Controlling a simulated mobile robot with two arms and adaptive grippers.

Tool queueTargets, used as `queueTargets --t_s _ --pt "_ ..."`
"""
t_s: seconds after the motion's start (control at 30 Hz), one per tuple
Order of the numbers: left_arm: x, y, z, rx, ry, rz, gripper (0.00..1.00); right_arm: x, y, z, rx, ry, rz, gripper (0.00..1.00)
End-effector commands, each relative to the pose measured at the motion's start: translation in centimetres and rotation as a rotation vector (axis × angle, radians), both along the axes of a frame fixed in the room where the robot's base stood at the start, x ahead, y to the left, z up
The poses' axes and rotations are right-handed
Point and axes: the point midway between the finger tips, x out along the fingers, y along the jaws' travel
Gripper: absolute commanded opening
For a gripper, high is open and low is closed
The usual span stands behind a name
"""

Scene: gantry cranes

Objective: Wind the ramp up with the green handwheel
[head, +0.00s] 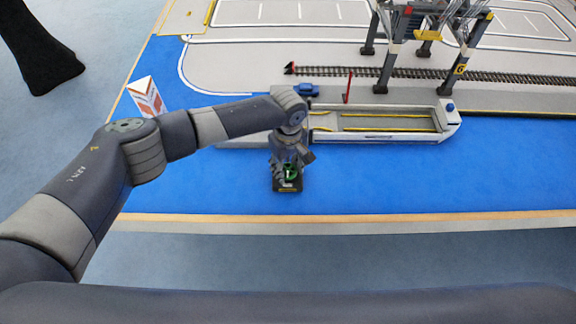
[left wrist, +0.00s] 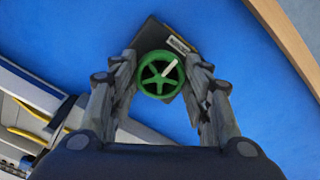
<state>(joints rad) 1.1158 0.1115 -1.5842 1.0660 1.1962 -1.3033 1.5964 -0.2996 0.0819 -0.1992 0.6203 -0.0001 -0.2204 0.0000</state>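The green handwheel (left wrist: 152,82) sits on a dark base block (left wrist: 172,38) with a pale label. In the left wrist view it has spokes and a pale strip across its face. In the head view the handwheel (head: 291,172) is partly covered by my left gripper (head: 288,170), which points down over it. In the left wrist view the two fingers of my left gripper (left wrist: 158,88) stand apart on either side of the wheel. I cannot tell whether they touch its rim. My right gripper is not in view. The ramp cannot be made out with certainty.
A grey ship-like model with yellow lines (head: 385,122) lies just behind the handwheel. A blue car (head: 307,90) and a red post (head: 347,87) are near its left end. A gantry crane (head: 425,40) stands behind. The blue surface to the right (head: 430,180) is clear.

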Motion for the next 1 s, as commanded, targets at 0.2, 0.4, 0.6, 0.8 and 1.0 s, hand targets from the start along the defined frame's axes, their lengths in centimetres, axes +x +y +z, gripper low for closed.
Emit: queueTargets --t_s 0.2,0.4,0.6,0.8,1.0 --pt "0.0 0.0 0.0 -0.001 -0.001 0.000 0.20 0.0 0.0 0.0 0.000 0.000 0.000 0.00" --pt "-0.1 0.0 0.1 -0.002 0.003 -0.024 0.20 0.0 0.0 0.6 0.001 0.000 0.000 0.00" --pt "-0.2 0.0 0.3 -0.003 0.006 -0.111 0.20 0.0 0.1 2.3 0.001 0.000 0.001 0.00" --pt "-0.3 0.0 0.3 -0.004 0.007 -0.269 0.20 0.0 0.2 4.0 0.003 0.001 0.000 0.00" --pt "-0.2 0.1 0.1 -0.001 0.004 -0.461 0.20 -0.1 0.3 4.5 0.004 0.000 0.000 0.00"
